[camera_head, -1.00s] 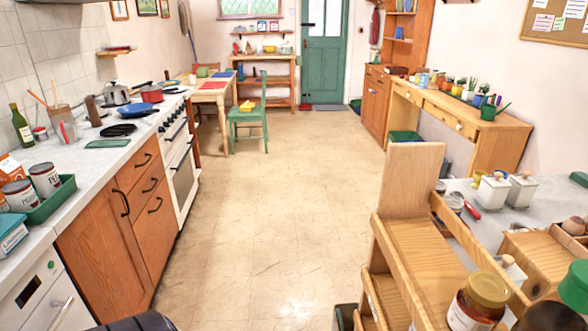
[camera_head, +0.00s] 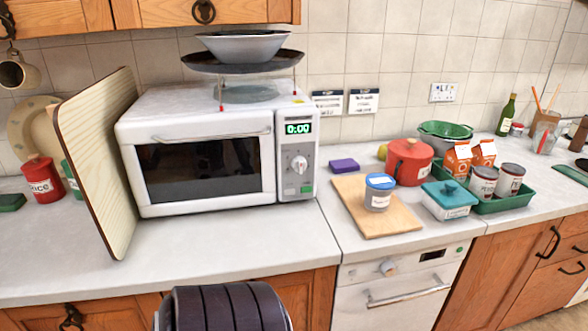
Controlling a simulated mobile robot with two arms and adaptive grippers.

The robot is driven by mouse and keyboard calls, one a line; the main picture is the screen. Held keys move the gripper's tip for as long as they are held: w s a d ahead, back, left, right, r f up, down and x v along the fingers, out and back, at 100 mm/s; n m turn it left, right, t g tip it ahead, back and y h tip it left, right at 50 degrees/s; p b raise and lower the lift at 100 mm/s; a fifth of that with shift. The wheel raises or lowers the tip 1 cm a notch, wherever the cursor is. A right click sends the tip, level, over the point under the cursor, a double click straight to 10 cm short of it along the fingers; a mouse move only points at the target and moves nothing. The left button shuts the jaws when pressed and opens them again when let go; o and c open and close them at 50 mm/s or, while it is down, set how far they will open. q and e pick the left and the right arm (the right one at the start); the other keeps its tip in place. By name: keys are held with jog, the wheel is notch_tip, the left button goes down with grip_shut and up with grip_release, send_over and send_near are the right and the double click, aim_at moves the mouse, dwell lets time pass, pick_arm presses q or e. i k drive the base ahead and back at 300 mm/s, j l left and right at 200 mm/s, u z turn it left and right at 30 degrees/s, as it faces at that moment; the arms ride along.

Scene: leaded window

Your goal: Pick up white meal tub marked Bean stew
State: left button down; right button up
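A small pale tub with a blue lid (camera_head: 378,199) stands upright on a wooden board (camera_head: 347,205) on the counter, right of the microwave. Its label is too small to read, so I cannot tell whether it is the Bean stew tub. A white box with a teal lid (camera_head: 446,206) stands to its right, its label also unreadable. Neither of my grippers is in view. A dark ribbed part of my own body shows at the bottom.
A white microwave (camera_head: 205,160) has a pan and bowl above it. A tall wooden board (camera_head: 98,160) leans at its left. A red pot (camera_head: 408,165) and a green tray (camera_head: 508,203) with cans stand right. The counter front is clear.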

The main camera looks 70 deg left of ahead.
aim_at(379, 189)
jog(key=k+l+u, duration=0.1)
jog(key=u, duration=1.55)
jog(key=j+u, duration=0.15)
jog(key=j, duration=0.4)
